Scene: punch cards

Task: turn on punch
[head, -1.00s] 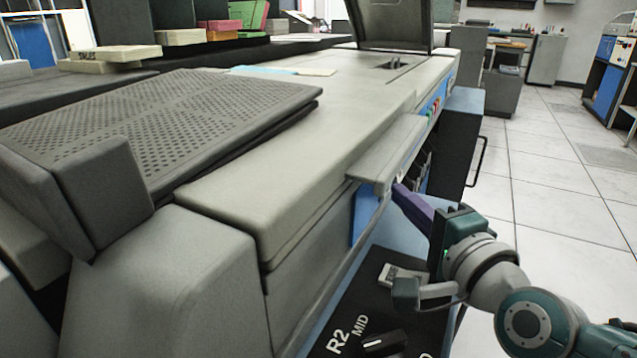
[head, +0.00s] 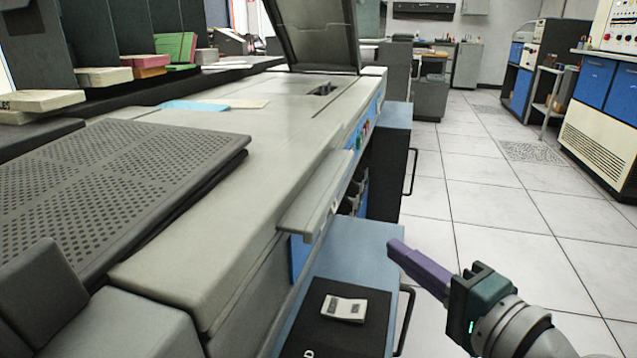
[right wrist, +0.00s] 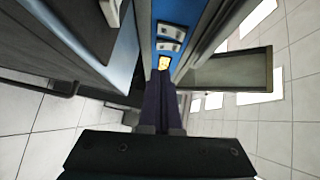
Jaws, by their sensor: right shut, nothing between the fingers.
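The punch (head: 230,180) is a long grey machine that runs from the left foreground to the back. Coloured buttons (head: 364,130) show on its blue side strip. My right gripper (head: 393,247) has purple fingers, shut and empty, in the open space right of the machine. In the right wrist view its fingers (right wrist: 162,85) point at a blue panel (right wrist: 180,12) with white switches (right wrist: 170,38). A lit yellow button (right wrist: 164,62) shows just beyond the fingertips. Contact cannot be told there; the head view shows the fingers apart from the machine. My left gripper is not in view.
A grey ledge (head: 312,195) juts from the machine's side. Below it is a black panel with a white piece (head: 344,309). A dark cabinet with a handle (head: 412,165) stands behind. Tiled floor (head: 490,200) is clear on the right.

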